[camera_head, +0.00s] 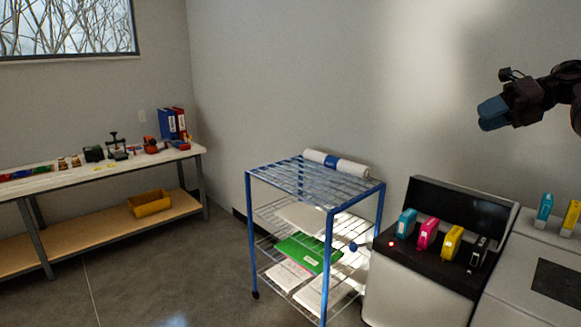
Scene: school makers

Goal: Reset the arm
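My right arm comes in from the right edge, high up in the head view. Its dark gripper (492,113) has blue tips and points left, in the air in front of the bare wall. It is well above the printer and touches nothing there. The angle does not show whether its fingers are apart or together. I see no separate object clearly held in it. My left arm and gripper are not in view.
Below the gripper stands a printer (415,281) with its lid up and cyan, magenta, yellow and black cartridges. More cartridges stand on the surface at right. A blue wire cart (331,235) is left of it. A workbench (113,170) with tools stands far left. The floor between is clear.

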